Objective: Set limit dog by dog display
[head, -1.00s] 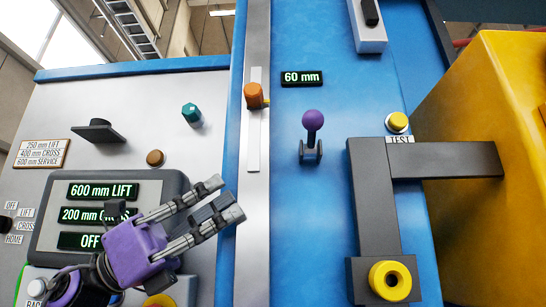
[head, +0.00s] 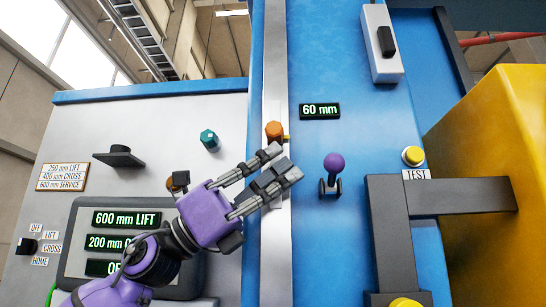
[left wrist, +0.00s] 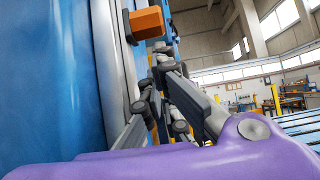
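The limit dog is an orange knob (head: 274,131) on the vertical metal rail (head: 276,60) at the edge of the blue panel. The dog display (head: 320,111), to its right, reads 60 mm. My left gripper (head: 281,163) is just below the dog, fingers pointing up and right, with a gap between the fingertips and nothing held. In the left wrist view the orange dog (left wrist: 147,23) is beyond the fingertips, near the top. I cannot tell whether a finger touches it. My right gripper is not in view.
A purple-knobbed lever (head: 334,165) stands right of the rail, with a yellow TEST button (head: 413,156) and a dark bracket (head: 440,203) farther right. A teal knob (head: 209,140) sticks out left of the rail. The grey screen (head: 85,225) reads 600 mm LIFT and is partly hidden by my arm.

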